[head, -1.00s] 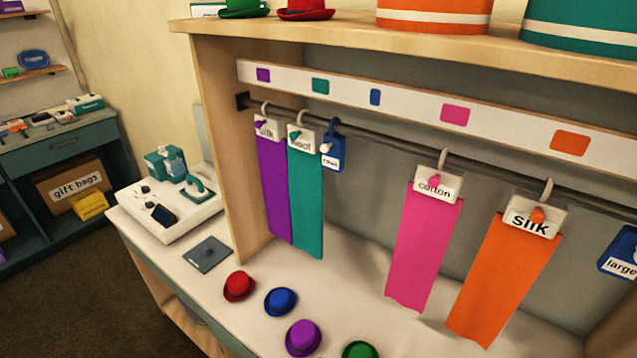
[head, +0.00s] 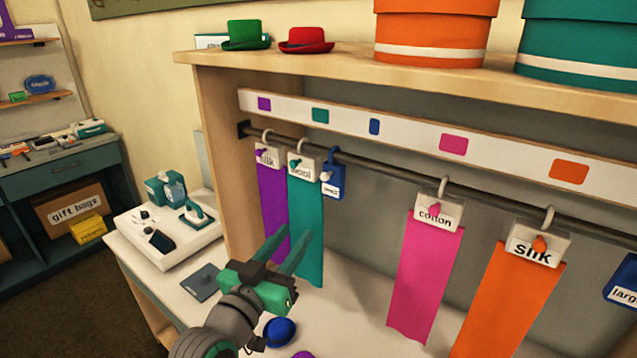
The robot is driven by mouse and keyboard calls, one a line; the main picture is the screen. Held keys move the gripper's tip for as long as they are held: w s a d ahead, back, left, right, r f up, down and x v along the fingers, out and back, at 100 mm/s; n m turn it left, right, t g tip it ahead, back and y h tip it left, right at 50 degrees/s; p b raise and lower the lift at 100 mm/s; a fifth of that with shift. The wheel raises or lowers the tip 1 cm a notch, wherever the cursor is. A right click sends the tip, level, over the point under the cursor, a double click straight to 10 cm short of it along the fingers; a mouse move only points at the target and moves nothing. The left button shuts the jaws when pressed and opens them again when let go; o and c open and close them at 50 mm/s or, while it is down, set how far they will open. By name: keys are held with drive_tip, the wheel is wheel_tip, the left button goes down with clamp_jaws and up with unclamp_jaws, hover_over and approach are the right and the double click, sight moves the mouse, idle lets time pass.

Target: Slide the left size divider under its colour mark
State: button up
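The left size divider (head: 334,181) is a small blue tag with a white label, hanging by a blue hook from the rail (head: 400,172). It hangs just right of the teal "wool" swatch (head: 306,230). The blue colour mark (head: 375,127) is on the white strip above the rail, to the right of the divider. My gripper (head: 296,232) is green, below and left of the divider, in front of the purple (head: 272,205) and teal swatches. Its two fingers point up and stand apart, with nothing between them.
A pink "cotton" swatch (head: 428,270) and an orange "silk" swatch (head: 508,300) hang farther right, with clear rail between divider and pink. Another blue divider (head: 625,280) is at the right edge. A blue hat (head: 280,331) is on the counter below.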

sight(323, 178)
wheel_tip(323, 178, up, 9)
drive_tip(key=s+m+g+h, duration=0.2)
drive_tip(key=m, duration=0.2)
drive_tip(key=x, duration=1.1)
drive_tip(key=shift+w+a, duration=0.1)
drive_tip(key=shift+a, duration=0.15)
clamp_jaws()
